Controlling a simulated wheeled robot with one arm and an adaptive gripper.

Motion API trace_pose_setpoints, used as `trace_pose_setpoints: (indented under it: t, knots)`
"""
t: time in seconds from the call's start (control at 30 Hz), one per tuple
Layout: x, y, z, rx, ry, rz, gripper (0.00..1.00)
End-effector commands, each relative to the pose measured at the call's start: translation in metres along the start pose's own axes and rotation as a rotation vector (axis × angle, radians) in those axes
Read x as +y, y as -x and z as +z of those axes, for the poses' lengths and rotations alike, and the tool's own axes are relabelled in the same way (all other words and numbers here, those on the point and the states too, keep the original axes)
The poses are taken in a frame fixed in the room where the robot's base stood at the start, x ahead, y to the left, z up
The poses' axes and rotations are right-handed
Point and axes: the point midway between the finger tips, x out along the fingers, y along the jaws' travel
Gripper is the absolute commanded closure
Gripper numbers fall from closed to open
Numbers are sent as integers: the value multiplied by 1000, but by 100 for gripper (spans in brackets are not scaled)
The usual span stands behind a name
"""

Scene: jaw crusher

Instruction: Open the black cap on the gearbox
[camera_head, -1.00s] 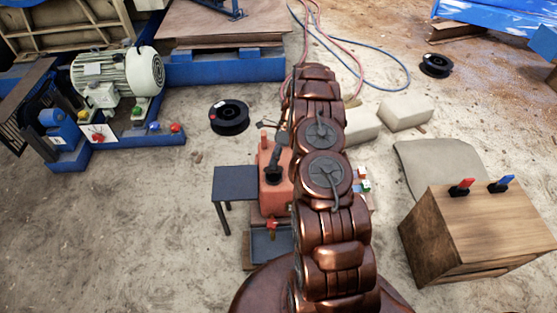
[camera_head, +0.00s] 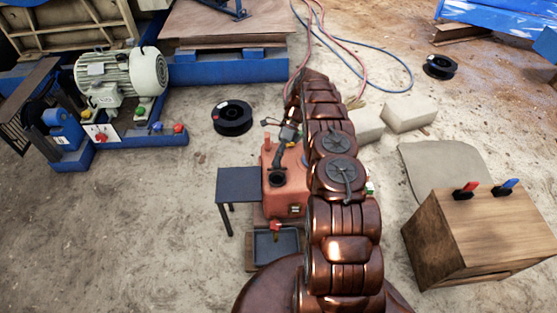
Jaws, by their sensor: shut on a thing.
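The gearbox (camera_head: 272,202) is an orange-red box in the middle of the head view, partly hidden on its right by my arm. A round black part (camera_head: 277,180) shows on its top; at this size I cannot tell whether it is a cap or an open neck. My gripper (camera_head: 277,164) is dark grey and points down just above this round part. It is shut on a small dark thing, which looks like the black cap, though its outline blends with the fingers.
A small dark table (camera_head: 238,184) stands left of the gearbox, and a tray (camera_head: 275,246) with a red-handled valve is in front. A black spool (camera_head: 232,117) and hoses (camera_head: 365,60) lie behind.

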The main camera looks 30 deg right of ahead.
Motion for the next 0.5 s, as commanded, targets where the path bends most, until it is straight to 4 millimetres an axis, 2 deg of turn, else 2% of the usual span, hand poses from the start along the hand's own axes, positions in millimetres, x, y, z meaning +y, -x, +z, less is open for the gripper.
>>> trace_pose_setpoints:
  t: [0.47, 0.5]
  knots:
    - [1, 1, 1, -1, 0, 3, 100]
    - [1, 1, 1, -1, 0, 3, 67]
